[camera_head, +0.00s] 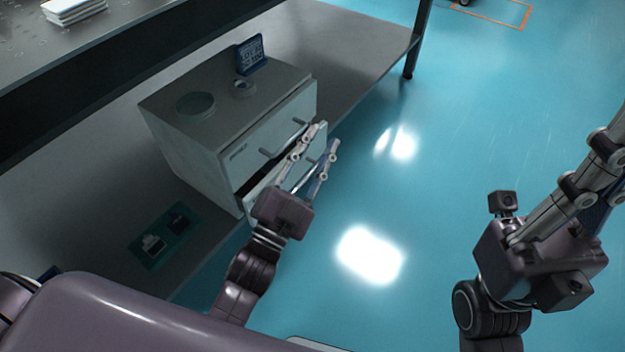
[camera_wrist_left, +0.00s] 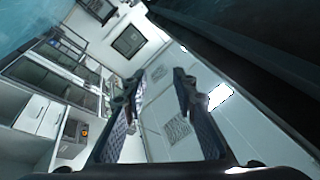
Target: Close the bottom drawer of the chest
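The grey chest (camera_head: 190,148) stands on the table's lower shelf, with its drawer side facing the floor. Its upper drawer (camera_head: 262,140) looks shut. The bottom drawer (camera_head: 256,195) stands partly out, with a dark gap above its front. My left gripper (camera_head: 323,138) is open and empty, its fingers over the bottom drawer's front and hiding part of it. I cannot tell whether they touch. In the left wrist view the fingers (camera_wrist_left: 160,80) are also apart. My right gripper (camera_head: 590,190) is at the right, away from the chest; its fingertips are cut off.
A round dish (camera_head: 195,104), a small ring-like item (camera_head: 243,88) and a blue sign (camera_head: 250,55) stand on the chest. A green tray (camera_head: 150,262) lies on the shelf in front left. A table leg (camera_head: 415,40) stands behind.

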